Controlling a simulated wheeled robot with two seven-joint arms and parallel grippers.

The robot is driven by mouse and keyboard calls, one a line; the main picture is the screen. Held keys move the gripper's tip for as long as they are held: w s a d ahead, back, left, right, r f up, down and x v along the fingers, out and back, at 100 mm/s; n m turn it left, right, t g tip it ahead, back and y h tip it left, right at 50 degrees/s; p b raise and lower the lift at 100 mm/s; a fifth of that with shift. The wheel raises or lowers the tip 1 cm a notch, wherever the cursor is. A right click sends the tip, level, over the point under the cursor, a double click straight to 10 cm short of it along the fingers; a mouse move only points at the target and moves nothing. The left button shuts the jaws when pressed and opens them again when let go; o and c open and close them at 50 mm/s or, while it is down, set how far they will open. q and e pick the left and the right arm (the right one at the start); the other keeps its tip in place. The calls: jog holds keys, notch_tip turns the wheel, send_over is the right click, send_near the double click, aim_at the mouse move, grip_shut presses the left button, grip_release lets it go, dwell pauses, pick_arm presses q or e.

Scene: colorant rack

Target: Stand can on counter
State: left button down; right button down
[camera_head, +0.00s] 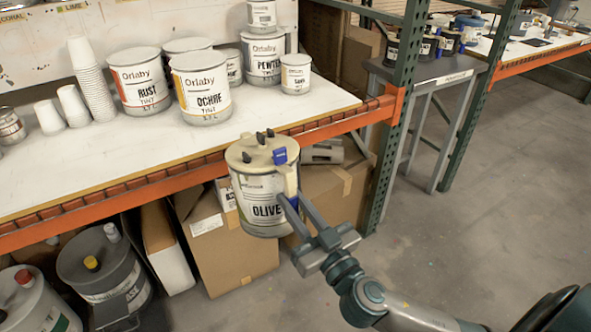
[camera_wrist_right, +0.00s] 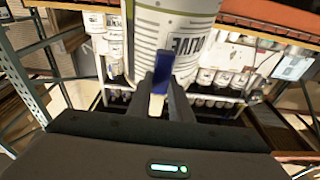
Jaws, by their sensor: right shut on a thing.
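The can (camera_head: 262,186) is labelled OLIVE, with a beige lid that has dark knobs and a blue clip. My right gripper (camera_head: 287,202) is shut on a blue and cream handle at the can's right side and holds the can upright in the air, in front of the counter's front edge. In the right wrist view the can (camera_wrist_right: 172,28) fills the top middle, with the fingers (camera_wrist_right: 163,88) closed around the handle. The counter (camera_head: 150,150) is a white shelf top with an orange front beam. My left gripper is not in view.
On the counter stand the RUST can (camera_head: 139,80), the OCHRE can (camera_head: 201,88), the SAND can (camera_head: 295,74) and stacked white cups (camera_head: 92,80). Its front middle is bare. A green upright post (camera_head: 398,100) stands to the right. Boxes (camera_head: 235,245) and buckets (camera_head: 102,265) are below.

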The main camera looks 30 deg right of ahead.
jog(key=s+a+f+m+h, duration=0.1)
jog(key=s+a+f, duration=0.1)
jog(key=s+f, duration=0.2)
jog(key=s, duration=0.3)
jog(key=shift+a+h, duration=0.4)
jog(key=shift+w, duration=0.1)
jog(key=shift+a, duration=0.1)
